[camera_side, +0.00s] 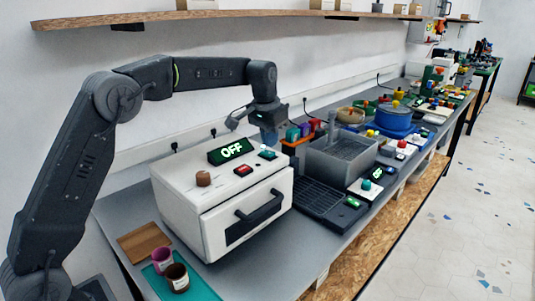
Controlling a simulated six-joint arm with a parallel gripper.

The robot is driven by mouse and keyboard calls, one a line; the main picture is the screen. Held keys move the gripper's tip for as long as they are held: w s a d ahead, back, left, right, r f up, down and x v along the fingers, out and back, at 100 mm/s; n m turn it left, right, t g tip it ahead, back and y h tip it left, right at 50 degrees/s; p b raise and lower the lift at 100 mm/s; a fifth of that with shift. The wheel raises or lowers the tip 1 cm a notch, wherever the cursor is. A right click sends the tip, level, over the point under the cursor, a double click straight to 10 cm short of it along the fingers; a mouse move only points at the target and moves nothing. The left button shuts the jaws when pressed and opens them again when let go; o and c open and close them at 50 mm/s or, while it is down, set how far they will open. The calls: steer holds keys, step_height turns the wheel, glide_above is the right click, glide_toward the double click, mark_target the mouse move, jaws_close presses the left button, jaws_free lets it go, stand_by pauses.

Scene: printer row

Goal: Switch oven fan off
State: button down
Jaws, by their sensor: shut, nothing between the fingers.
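The white oven (225,208) stands on the grey bench, with a dark handle (260,215) on its closed front door. A black display (231,151) on its top reads "OFF" in pale green. The top also carries a brown knob (203,179), a red switch (243,170) and a small teal-topped control (267,154) near the back right corner. I cannot tell which is for the fan. My gripper (269,143) points down, shut and empty, just above or behind the teal-topped control. Contact cannot be judged, and the fingertips are small and partly unclear.
A rack of coloured items (298,132) and a grey sink (345,150) stand close to the right of my gripper. A second small display unit (370,184) is further right. Two cups, one pink (162,260) and one brown (177,278), stand front left. A shelf (250,14) runs above.

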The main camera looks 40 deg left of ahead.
mark_target(270, 153)
steer(key=shift+f, duration=1.35)
stand_by(0.6)
steer(key=shift+r, duration=3.55)
steer(key=shift+s+r, duration=0.1)
steer(key=s+d+r+t, duration=0.1)
steer(key=s+d+r, duration=0.15)
steer(key=s, duration=0.75)
steer(key=s+d+r+t, duration=0.1)
steer(key=s+d+r, duration=0.15)
steer(key=s, duration=0.65)
steer(key=s+f+t, duration=0.1)
steer(key=s+f, duration=0.3)
steer(key=s, duration=0.4)
steer(key=s+d+f, duration=0.1)
steer(key=s+f, duration=0.3)
steer(key=s, duration=0.3)
steer(key=shift+s+f+t, duration=0.3)
steer(key=shift+s+t, duration=0.1)
